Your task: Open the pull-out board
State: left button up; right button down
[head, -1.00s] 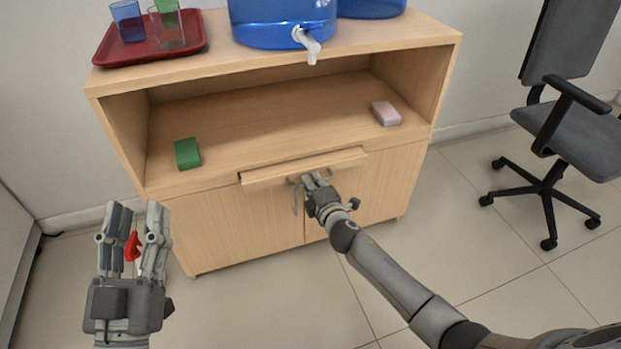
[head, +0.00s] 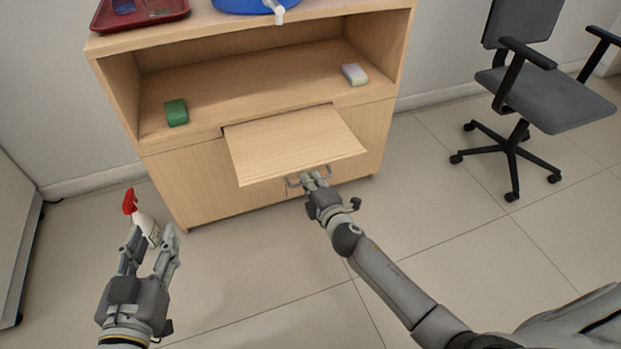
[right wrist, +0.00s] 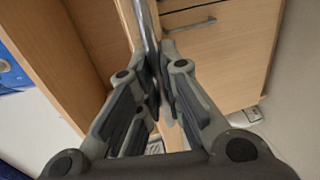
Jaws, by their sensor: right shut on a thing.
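The pull-out board (head: 290,143) is a light wood panel that sticks well out of the front of the wooden cabinet in the head view. A metal bar handle is at its front edge, partly hidden by my right gripper (head: 315,178). My right gripper is shut on this handle; in the right wrist view the fingers (right wrist: 160,85) close around the metal bar (right wrist: 148,30). My left gripper (head: 150,240) is open and empty, low on the left, well apart from the board.
A spray bottle (head: 146,226) with a red head stands on the floor just behind my left gripper. The open shelf holds a green block (head: 176,113) and a pale block (head: 354,75). A red tray (head: 140,18) and blue container (head: 245,5) are on top. An office chair (head: 550,100) stands right.

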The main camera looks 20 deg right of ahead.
jog(key=c, duration=1.6)
grip_release()
jog(key=shift+o, duration=0.2)
jog(key=shift+s, duration=0.1)
jog(key=s+r, duration=0.2)
jog(key=s, duration=0.9)
jog(key=shift+s+d+r, duration=0.15)
jog(key=shift+s+d, duration=0.05)
jog(key=shift+s, duration=0.05)
